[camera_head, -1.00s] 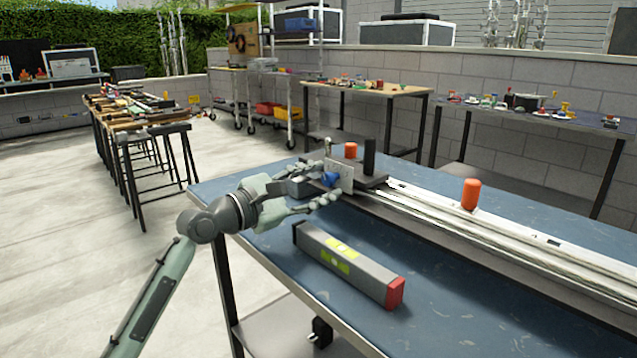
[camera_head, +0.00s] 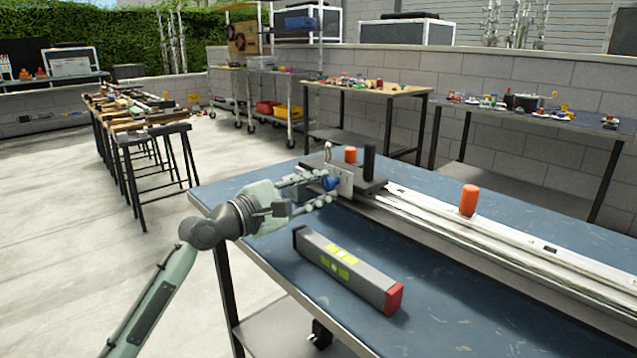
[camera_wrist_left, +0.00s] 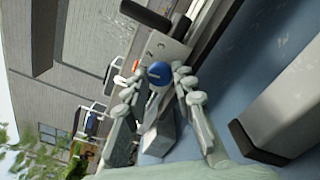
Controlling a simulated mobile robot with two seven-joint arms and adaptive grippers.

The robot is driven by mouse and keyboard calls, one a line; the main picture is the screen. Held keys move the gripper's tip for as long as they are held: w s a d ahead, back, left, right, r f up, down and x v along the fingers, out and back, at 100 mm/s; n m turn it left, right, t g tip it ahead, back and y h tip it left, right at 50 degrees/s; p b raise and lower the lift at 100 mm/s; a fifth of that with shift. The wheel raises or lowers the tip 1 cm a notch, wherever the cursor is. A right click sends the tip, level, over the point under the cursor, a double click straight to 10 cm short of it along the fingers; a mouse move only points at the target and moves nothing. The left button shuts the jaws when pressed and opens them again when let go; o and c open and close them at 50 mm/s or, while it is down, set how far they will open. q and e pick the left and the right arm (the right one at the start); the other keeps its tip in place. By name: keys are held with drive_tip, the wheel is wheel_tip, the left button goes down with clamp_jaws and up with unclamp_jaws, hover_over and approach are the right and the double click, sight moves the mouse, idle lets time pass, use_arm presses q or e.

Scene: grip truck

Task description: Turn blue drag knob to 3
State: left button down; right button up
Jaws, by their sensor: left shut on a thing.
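The blue drag knob (camera_head: 331,184) sits on the end face of a light metal plate (camera_head: 345,180) at the left end of the slider rail. In the left wrist view the knob (camera_wrist_left: 159,73) is round, with a pale mark on its face. My left gripper (camera_head: 328,187) has its fingers on either side of the knob and is shut on it. In the left wrist view the fingertips (camera_wrist_left: 156,76) flank the knob. My right gripper is not in view.
The long white rail (camera_head: 500,235) runs to the right.

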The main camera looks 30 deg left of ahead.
use_arm(q)
drive_tip(key=m+p, duration=0.1)
drive_tip(key=m, duration=0.1)
drive_tip(key=shift+m, duration=0.4)
drive_tip(key=shift+m+p, duration=0.3)
drive_tip(key=shift+m, duration=1.5)
drive_tip(key=m, duration=0.2)
drive_tip(key=shift+m, duration=0.4)
drive_tip(key=m, duration=0.2)
drive_tip(key=shift+m+p, duration=0.3)
drive_tip(key=shift+m, duration=0.8)
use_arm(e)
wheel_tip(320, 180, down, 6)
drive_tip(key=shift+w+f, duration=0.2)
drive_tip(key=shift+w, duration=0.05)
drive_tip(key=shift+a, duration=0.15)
